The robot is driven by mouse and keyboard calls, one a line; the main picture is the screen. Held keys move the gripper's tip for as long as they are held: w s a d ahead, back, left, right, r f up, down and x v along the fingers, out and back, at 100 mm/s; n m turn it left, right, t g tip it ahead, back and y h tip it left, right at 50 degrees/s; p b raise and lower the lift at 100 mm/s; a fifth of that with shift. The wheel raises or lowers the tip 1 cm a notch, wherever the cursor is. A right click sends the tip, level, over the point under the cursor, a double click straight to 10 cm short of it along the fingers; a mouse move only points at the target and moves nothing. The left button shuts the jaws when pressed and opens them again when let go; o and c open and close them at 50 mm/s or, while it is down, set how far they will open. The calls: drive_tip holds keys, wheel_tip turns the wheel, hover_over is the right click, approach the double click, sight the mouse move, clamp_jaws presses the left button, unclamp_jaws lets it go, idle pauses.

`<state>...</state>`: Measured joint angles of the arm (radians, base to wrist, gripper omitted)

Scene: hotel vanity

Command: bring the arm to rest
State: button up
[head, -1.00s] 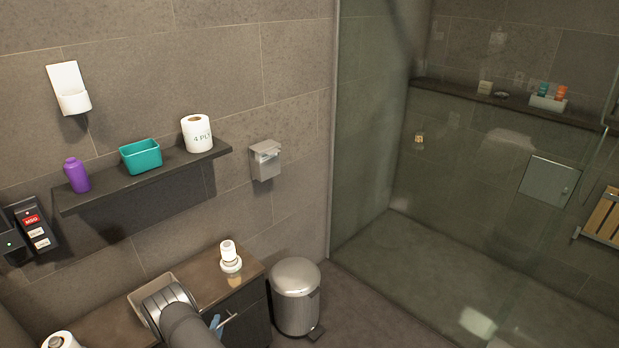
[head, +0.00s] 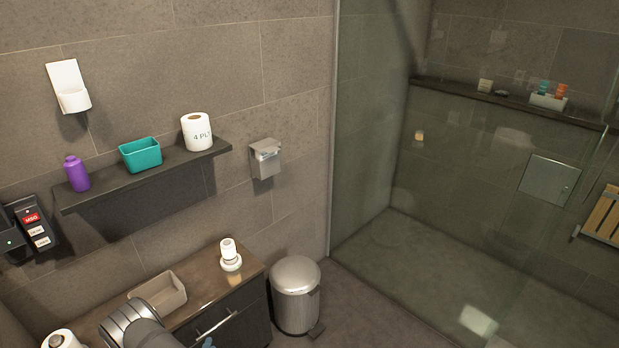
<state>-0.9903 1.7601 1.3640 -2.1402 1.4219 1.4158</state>
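My arm (head: 140,325) shows at the bottom left of the head view, over the front of the vanity counter (head: 205,268). Only a rounded grey link of it is clearly seen. A small blue part (head: 208,343) shows at the bottom edge beside it, in front of the drawer; I cannot tell whether it belongs to my gripper. My gripper's fingers cannot be made out, so whether it is open, shut or holding anything is not shown.
An open beige tray (head: 172,305) lies on the counter behind my arm. A white bottle on a round base (head: 230,256) stands near the counter's right end. A roll (head: 60,340) is at far left. A shelf (head: 150,178) hangs above; a metal bin (head: 296,297) stands right.

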approach(217, 327)
drive_tip(key=w, duration=0.3)
drive_tip(key=w+f, duration=0.1)
drive_tip(key=w, duration=0.7)
drive_tip(key=shift+f, duration=0.35)
drive_tip(key=s+d+r, duration=0.1)
drive_tip(key=s, duration=0.9)
drive_tip(key=s+d+r, duration=0.1)
drive_tip(key=s+d, duration=0.1)
drive_tip(key=s, duration=0.8)
drive_tip(key=w+d+f+g+h, duration=0.3)
drive_tip(key=w+d+g, duration=0.1)
drive_tip(key=w+g, duration=0.3)
drive_tip(key=shift+w+d, duration=0.2)
drive_tip(key=shift+w, duration=0.05)
drive_tip(key=shift+s+f, duration=0.1)
